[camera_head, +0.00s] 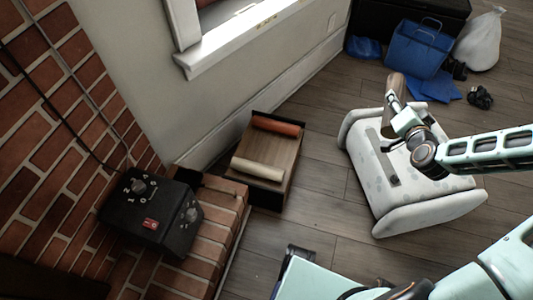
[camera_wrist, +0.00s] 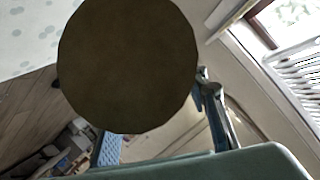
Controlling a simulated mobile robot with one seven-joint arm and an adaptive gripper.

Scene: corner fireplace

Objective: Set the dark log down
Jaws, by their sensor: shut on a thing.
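The dark log (camera_head: 396,88) is a brown cylinder held in my gripper (camera_head: 399,112), above the far edge of the pale stool in the head view. My gripper is shut on it. In the wrist view the round brown end of the log (camera_wrist: 128,65) fills the upper middle. The fingers show beside and below it, and the log hides part of the grip. The log is clear of the floor as far as I can see.
The pale dotted stool (camera_head: 440,205) stands under my arm. A black control box (camera_head: 150,212) sits on the brick hearth (camera_head: 215,235). A blue bag (camera_head: 418,52) and white sack (camera_head: 480,42) stand behind.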

